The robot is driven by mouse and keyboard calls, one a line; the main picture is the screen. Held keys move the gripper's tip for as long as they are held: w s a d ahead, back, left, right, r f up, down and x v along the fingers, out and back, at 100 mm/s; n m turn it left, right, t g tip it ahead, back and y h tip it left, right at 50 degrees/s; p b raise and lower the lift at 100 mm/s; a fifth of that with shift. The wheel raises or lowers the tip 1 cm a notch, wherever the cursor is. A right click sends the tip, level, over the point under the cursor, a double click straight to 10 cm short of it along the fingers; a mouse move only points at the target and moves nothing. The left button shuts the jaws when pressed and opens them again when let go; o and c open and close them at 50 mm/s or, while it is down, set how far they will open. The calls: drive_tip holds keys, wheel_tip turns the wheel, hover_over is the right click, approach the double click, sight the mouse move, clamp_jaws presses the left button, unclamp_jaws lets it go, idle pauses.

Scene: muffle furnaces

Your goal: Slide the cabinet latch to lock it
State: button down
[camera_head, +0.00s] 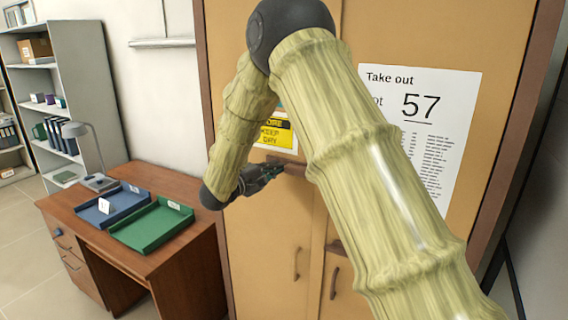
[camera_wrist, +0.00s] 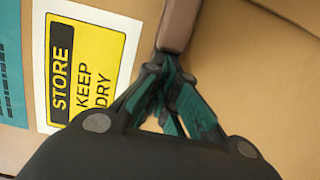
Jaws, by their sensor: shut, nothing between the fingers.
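The tall tan cabinet (camera_head: 265,235) has two doors with a brown frame. A brown latch bar (camera_head: 292,168) lies across the doors at mid height, partly hidden behind my arm. In the wrist view the latch (camera_wrist: 178,24) shows as a brown block at the top centre. My gripper (camera_head: 272,170) is shut and empty, with its fingertips at the left end of the latch. In the wrist view the gripper tips (camera_wrist: 165,65) are right at the latch's end, seemingly touching it.
A yellow "Store keep dry" sign (camera_head: 276,134) and a white "Take out" notice (camera_head: 440,120) are on the doors. Two door handles (camera_head: 296,263) stick out below. A desk (camera_head: 180,255) with blue and green trays stands close at the left, shelves beyond.

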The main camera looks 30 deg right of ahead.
idle(0.4)
drive_tip(key=shift+w+a+r+p, duration=0.15)
drive_tip(key=shift+w+a+p, duration=0.05)
drive_tip(key=shift+w+p, duration=0.3)
drive_tip(key=a+b, duration=0.3)
drive_tip(key=a, duration=0.8)
drive_tip(key=shift+s+f, duration=0.2)
drive_tip(key=shift+s, duration=0.15)
drive_tip(key=shift+a, duration=0.15)
